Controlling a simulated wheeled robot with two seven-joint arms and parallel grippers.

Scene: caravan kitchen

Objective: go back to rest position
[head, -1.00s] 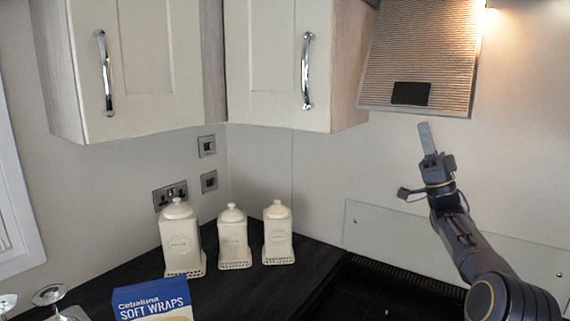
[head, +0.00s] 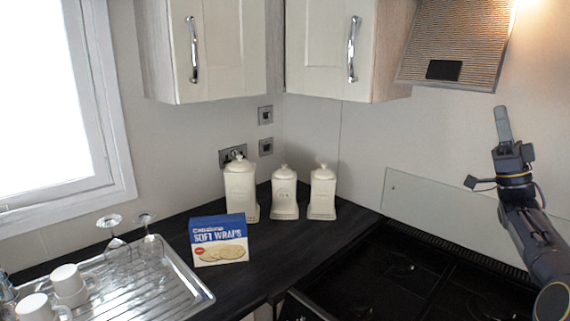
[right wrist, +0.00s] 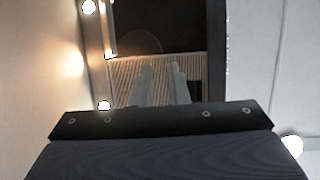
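My right gripper (head: 503,112) is raised in front of the pale wall at the right of the head view, pointing up. It is below the extractor hood and above the hob, touching neither. In the right wrist view its two grey fingers (right wrist: 162,72) stand a little apart, with nothing between them. In the head view the fingers overlap, so the gap does not show there. My left gripper is in neither current view.
The ribbed hood (head: 458,40) hangs above the right gripper, beside wall cupboards (head: 228,60). A black hob (head: 400,275) lies below. Cream canisters (head: 284,195), a soft wraps box (head: 219,241) and a metal draining tray (head: 140,300) with cups and glasses occupy the counter.

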